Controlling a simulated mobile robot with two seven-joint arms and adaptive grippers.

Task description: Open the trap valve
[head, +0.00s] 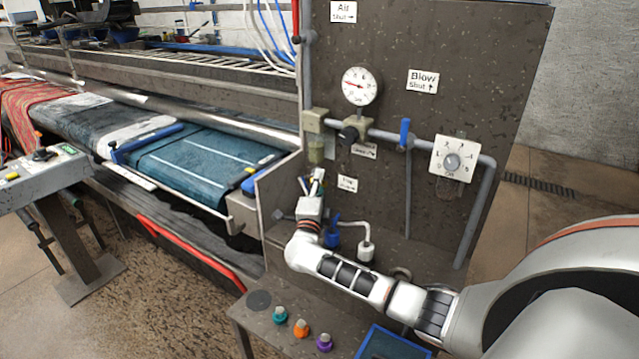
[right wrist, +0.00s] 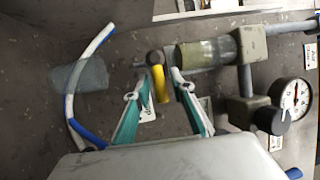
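The trap valve is a small yellow lever (right wrist: 159,84) with a dark round hub, at the end of the cloudy trap bowl (right wrist: 205,54) in the right wrist view. In the head view the bowl (head: 316,151) hangs under the air fitting on the dark panel. My right gripper (right wrist: 156,86) is open, with one teal finger on each side of the yellow lever. Whether a finger touches it I cannot tell. In the head view the right gripper (head: 316,181) is just below the bowl, and the lever is hard to make out there. My left gripper is not in view.
The panel also bears a pressure gauge (head: 361,86), a dark regulator knob (head: 352,131), a blue lever (head: 405,132) and a white dial (head: 452,160). Coloured caps (head: 302,328) stand on a bench below.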

